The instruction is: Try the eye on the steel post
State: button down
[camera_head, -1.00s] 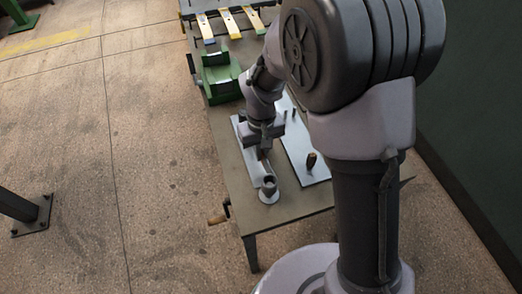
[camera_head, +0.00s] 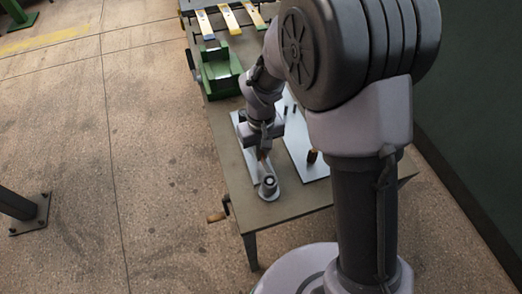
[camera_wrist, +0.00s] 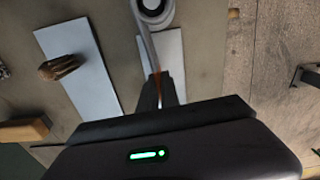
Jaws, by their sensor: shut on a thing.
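My gripper (camera_head: 263,152) is shut on a narrow grey leaf with a rolled eye (camera_head: 268,181) at its far end. In the wrist view the fingers (camera_wrist: 163,88) pinch the leaf, and the eye (camera_wrist: 152,5) is at the top edge, partly cut off. A light round centre shows inside the eye's dark ring, lined up as a post standing in the eye would be. The eye is directly over a pale round foot (camera_head: 270,196) near the bench's front end. The post's shaft is hidden, so I cannot tell how far down the eye sits.
A pale plate (camera_wrist: 172,50) lies under the leaf. Beside it another pale plate (camera_head: 300,143) bears a brown post (camera_head: 313,157) and smaller dark pegs. A green cradle (camera_head: 220,72) and several coloured leaves (camera_head: 229,18) are farther back. A crank handle (camera_head: 217,216) sticks out from the bench's left edge.

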jog(key=shift+f+b, duration=0.55)
jog(key=shift+f, duration=0.15)
jog(key=c, duration=1.5)
grip_release()
notch_tip(320, 180, up, 18)
jog(key=p, duration=0.6)
jog(key=shift+f+p, duration=0.25)
jog(key=shift+p, duration=0.1)
